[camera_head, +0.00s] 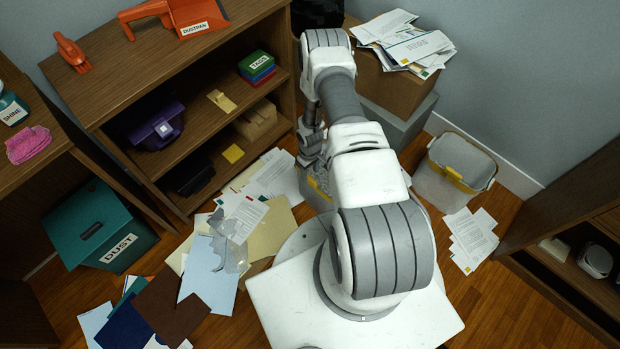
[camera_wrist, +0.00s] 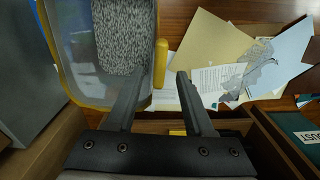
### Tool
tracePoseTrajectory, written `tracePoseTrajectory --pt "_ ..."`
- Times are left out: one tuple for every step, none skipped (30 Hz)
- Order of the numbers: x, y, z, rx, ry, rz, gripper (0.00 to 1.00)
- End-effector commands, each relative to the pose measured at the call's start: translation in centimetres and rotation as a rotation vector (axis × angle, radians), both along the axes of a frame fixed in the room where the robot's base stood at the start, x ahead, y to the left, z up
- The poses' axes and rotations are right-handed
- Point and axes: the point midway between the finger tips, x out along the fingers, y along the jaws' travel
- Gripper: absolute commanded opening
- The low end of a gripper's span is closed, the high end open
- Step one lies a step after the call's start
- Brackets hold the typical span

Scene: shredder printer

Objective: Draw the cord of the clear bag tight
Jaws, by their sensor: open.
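A see-through container with a yellow edge (camera_wrist: 100,102), which looks like the clear bag, is at the upper left of the wrist view. Grey speckled matter (camera_wrist: 124,35) shows in it. An upright yellow tab (camera_wrist: 160,62) stands at its right side; I cannot tell if this is the cord's pull. My gripper (camera_wrist: 159,76) is open and empty, its fingertips on either side of the tab's lower end; contact cannot be told. In the head view the grey and yellow bag (camera_head: 318,188) is on the floor, partly hidden by my arm.
Papers and folders (camera_head: 210,275) cover the floor at left, with a torn translucent grey sheet (camera_head: 230,240) on them. A wooden shelf (camera_head: 150,75) stands close at left. A grey bin with a yellow handle (camera_head: 440,190) stands at right. A paper-topped box (camera_head: 395,88) is behind.

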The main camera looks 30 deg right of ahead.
Motion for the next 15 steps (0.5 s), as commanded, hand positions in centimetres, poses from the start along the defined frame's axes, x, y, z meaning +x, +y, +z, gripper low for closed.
tracePoseTrajectory --pt "0.0 0.0 -1.3 0.001 0.000 -0.001 0.53" --pt "-0.1 0.0 -1.8 0.001 0.000 -0.001 0.53" --pt "-0.1 0.0 -2.3 0.001 0.000 -0.001 0.53" --pt "0.0 0.0 -2.7 0.001 -0.001 -0.001 0.53" --pt "0.0 0.0 -3.0 0.001 0.000 -0.001 0.53" --pt "-0.1 0.0 -3.4 0.001 0.000 -0.001 0.53" --pt "0.0 0.0 -3.6 0.001 0.000 -0.001 0.53" --pt "0.0 0.0 -3.7 0.000 -0.001 -0.001 0.53" --pt "0.0 0.0 -3.9 0.000 0.000 -0.001 0.53" --pt "0.0 0.0 -4.0 0.000 0.000 -0.001 0.53" --pt "0.0 0.0 -4.1 0.001 0.000 -0.001 0.53" --pt "0.0 0.0 -4.2 0.001 0.000 -0.001 0.53" --pt "0.0 0.0 -4.2 0.001 0.000 -0.001 0.53" --pt "0.0 0.0 -4.2 0.001 0.000 -0.001 0.53" --pt "0.0 0.0 -4.2 0.001 0.000 -0.001 0.53"
